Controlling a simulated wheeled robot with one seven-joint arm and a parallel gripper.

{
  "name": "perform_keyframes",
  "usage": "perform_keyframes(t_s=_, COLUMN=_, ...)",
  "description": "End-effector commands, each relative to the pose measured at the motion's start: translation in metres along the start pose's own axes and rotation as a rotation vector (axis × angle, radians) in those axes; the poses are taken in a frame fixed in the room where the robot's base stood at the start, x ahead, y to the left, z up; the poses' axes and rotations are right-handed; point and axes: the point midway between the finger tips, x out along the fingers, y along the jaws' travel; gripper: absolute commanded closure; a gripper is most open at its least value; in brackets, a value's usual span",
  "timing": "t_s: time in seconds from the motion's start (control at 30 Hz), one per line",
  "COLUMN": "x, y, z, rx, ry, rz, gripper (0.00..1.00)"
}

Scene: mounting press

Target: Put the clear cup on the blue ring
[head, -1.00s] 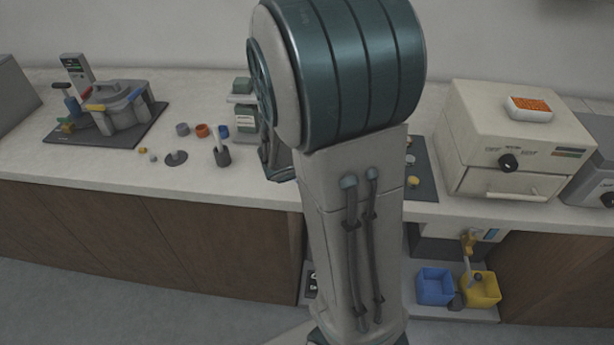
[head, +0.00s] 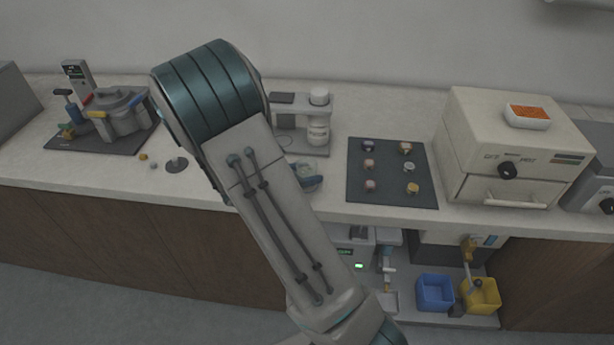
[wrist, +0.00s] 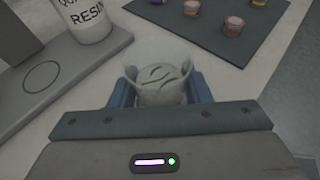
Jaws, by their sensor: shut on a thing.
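The clear cup (wrist: 158,80) is between the two blue fingers of my gripper (wrist: 160,95) in the wrist view, and the gripper is shut on it. Grey swirls show inside the cup. In the head view, part of my gripper (head: 307,178) shows beside my arm, over the counter in front of the resin stand. The blue ring is not visible now; my arm covers that part of the counter in the head view.
A resin bottle (wrist: 85,15) stands on a grey stand (head: 303,145) with a circle outline. A dark mat (head: 392,190) with several small samples lies to the right. A beige oven (head: 515,150) stands farther right, and a press (head: 118,112) at the left.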

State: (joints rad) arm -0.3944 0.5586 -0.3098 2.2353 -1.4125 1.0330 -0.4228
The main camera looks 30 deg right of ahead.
Motion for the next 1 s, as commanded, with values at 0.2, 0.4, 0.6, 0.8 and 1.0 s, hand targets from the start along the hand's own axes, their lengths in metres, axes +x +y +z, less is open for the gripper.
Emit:
perform_keyframes(t_s=0.2, x=0.005, y=0.000, z=-0.012, rx=0.000, ry=0.000, rz=-0.001, gripper=0.79)
perform_keyframes(t_s=0.4, x=0.005, y=0.000, z=-0.012, rx=0.001, ry=0.000, rz=-0.001, gripper=0.79)
perform_keyframes(t_s=0.6, x=0.007, y=0.000, z=-0.015, rx=0.001, ry=0.000, rz=-0.001, gripper=0.42)
perform_keyframes(t_s=0.8, x=0.007, y=0.000, z=-0.015, rx=0.001, ry=0.000, rz=-0.001, gripper=0.34)
perform_keyframes(t_s=1.0, x=0.005, y=0.000, z=-0.011, rx=0.001, ry=0.000, rz=-0.001, gripper=0.34)
